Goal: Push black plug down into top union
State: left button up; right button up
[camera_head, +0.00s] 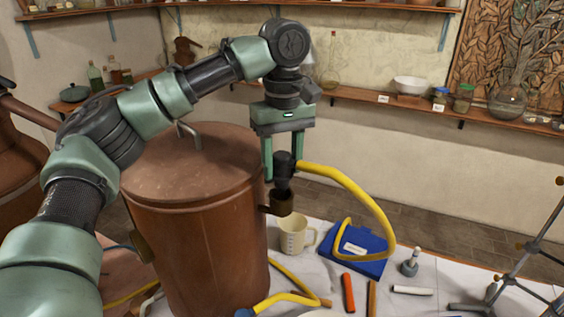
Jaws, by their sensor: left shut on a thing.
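The black plug (284,166) hangs upright between the fingers of my left gripper (283,158), which is shut on it. A yellow hose (345,181) runs from the plug's side to the right and curves down. The top union (281,204) is a dark, short cup on a side pipe of the large copper vessel (200,230). The plug's narrow lower end is at the union's mouth; I cannot tell how far it is inside. My right gripper is not in view.
A cream mug (293,236) stands on the white table just below the union. Shelves (430,107) with glassware run along the wall behind.

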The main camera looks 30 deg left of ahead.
aim_at(282, 182)
pick_arm(q)
jog(key=shift+f, duration=2.3)
dwell(3.7)
jog(key=o, duration=1.5)
jog(key=shift+r, duration=3.5)
